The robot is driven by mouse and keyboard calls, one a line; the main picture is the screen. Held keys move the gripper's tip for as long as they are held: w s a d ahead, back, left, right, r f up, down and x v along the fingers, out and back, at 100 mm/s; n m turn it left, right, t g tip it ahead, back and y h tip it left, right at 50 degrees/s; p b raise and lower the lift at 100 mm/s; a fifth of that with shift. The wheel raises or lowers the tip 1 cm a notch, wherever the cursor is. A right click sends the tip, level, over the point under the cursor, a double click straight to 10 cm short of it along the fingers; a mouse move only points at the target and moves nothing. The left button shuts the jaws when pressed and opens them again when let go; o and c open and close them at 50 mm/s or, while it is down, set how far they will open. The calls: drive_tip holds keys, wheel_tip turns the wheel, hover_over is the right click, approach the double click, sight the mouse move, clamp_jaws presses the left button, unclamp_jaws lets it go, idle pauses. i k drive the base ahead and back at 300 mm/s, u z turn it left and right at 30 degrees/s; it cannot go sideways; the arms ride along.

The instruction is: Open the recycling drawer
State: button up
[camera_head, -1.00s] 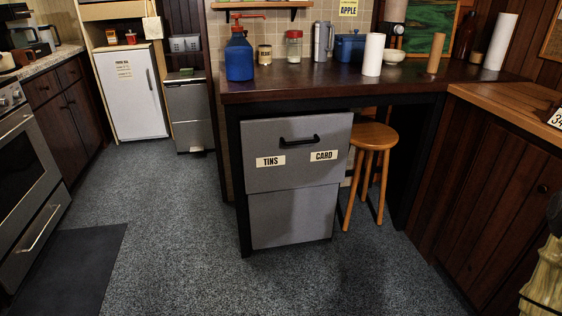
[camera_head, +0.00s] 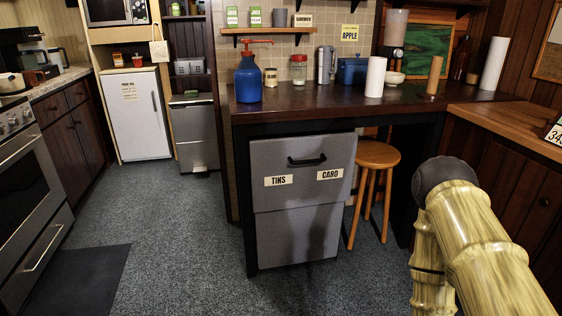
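The recycling drawer (camera_head: 300,192) is the upper grey front of a two-part unit under the dark counter. It carries a black bar handle (camera_head: 307,160) and two labels, "TINS" (camera_head: 278,181) and "CARD" (camera_head: 330,174).
A wooden stool (camera_head: 377,155) stands just right of the drawer unit, under the counter (camera_head: 330,108). Black counter legs flank the unit and stool. The grey floor (camera_head: 190,235) in front and left is clear, apart from a dark mat (camera_head: 80,280). An oven (camera_head: 30,190) stands at left.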

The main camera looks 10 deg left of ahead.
sight(294, 170)
drive_tip(key=i, duration=0.95)
